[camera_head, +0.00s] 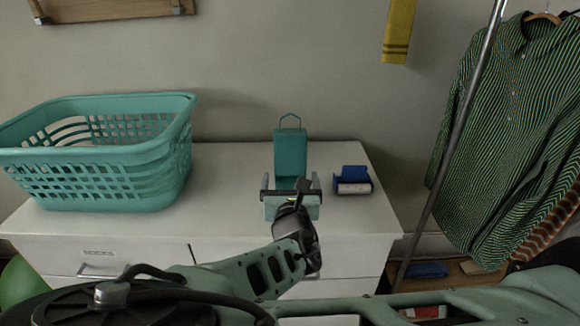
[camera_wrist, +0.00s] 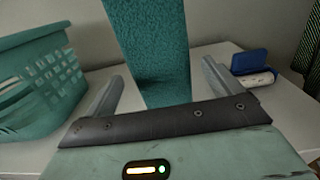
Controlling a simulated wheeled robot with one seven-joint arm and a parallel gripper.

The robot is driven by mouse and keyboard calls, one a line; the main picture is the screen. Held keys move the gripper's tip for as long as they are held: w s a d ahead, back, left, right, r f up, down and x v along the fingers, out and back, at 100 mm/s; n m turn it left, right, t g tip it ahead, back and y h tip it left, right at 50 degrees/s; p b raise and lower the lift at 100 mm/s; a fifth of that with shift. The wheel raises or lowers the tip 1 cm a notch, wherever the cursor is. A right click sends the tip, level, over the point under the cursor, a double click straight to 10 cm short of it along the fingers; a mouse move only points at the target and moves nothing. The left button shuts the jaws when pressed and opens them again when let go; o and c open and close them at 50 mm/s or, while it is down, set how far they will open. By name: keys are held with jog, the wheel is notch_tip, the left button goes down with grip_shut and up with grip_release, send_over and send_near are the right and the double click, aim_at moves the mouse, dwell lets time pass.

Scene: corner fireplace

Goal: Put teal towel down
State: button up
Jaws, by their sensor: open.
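The teal towel (camera_head: 290,152) stands upright as a narrow strip on top of the white dresser (camera_head: 235,205), with a thin loop at its upper end. My gripper (camera_head: 291,182) is just in front of the towel, low over the dresser top. In the wrist view the towel (camera_wrist: 152,50) rises between and beyond the two open fingers (camera_wrist: 160,82), with a gap on each side. Its lower end appears to be at the dresser top, but my gripper partly hides it in the head view.
A teal laundry basket (camera_head: 100,180) stands on the dresser at left. A blue and white item (camera_head: 352,180) lies right of the towel. A metal pole (camera_head: 455,145) and a striped shirt (camera_head: 505,140) are at right. A yellow cloth (camera_head: 398,30) hangs on the wall.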

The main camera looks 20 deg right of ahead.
jog(key=s+a+f+m+g+y, duration=0.1)
jog(key=s+f+m+g, duration=0.8)
jog(key=s+f, duration=0.25)
jog(key=s+a+m+g+y, duration=0.3)
jog(key=s+a+m+g, duration=0.1)
jog(key=s+a+m, duration=0.15)
jog(key=s+a+r+m+g+y, duration=0.3)
jog(key=s+a+r+m+g, duration=0.15)
jog(key=s+r, duration=0.35)
jog(key=s+d+r+m, duration=0.2)
jog(key=d+r+m, duration=0.1)
jog(key=r, duration=0.3)
jog(key=s+d+r+m, duration=0.2)
jog(key=d+r, duration=0.1)
jog(key=r, duration=0.3)
jog(key=shift+d+m+h+p, duration=0.15)
jog(key=shift+m+h+p, duration=0.25)
